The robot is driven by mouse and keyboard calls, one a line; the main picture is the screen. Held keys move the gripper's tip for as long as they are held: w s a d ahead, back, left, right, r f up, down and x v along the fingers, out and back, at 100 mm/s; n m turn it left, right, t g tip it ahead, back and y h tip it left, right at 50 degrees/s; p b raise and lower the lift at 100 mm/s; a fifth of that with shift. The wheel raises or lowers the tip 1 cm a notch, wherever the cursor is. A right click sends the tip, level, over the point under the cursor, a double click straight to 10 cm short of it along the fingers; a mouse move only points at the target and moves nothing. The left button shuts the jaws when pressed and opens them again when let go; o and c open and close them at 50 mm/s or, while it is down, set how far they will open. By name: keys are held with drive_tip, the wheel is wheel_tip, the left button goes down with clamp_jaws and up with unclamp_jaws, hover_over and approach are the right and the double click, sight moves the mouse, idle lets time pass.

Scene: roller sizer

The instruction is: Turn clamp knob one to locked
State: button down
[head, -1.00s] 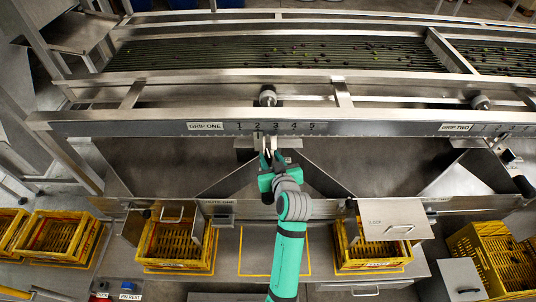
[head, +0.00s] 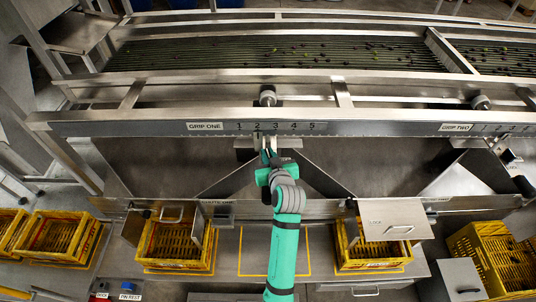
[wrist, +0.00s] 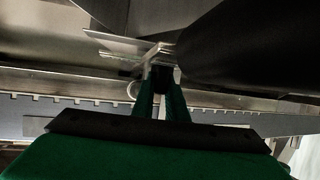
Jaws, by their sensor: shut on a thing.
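My gripper (head: 268,148) is at the front bar marked GRIP ONE, just under the number scale, between the marks 2 and 3. Its fingers are shut on a small part there, which I take to be clamp knob one; the fingers mostly hide it in the head view. In the wrist view my green fingers (wrist: 160,85) close around a small dark part (wrist: 162,74) beneath pale metal plates. I cannot read whether the knob stands at locked. The GRIP ONE label (head: 205,127) is left of the scale (head: 275,127).
A round metal end piece (head: 268,96) sits behind the bar. Green roller bed (head: 270,55) with small fruit lies beyond. Yellow crates (head: 175,265) stand below on the left and right. A large dark shape (wrist: 245,50) fills the wrist view's upper right.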

drive_tip(key=shift+f+m+h, duration=0.1)
drive_tip(key=shift+m+h, duration=1.2)
drive_tip(key=shift+h, duration=0.2)
drive_tip(key=c, duration=1.8)
unclamp_jaws()
drive_tip(key=shift+o, duration=0.2)
drive_tip(key=shift+s+t, duration=0.1)
drive_tip(key=shift+t, duration=0.2)
drive_tip(key=v, duration=1)
drive_tip(key=shift+s+r, duration=0.3)
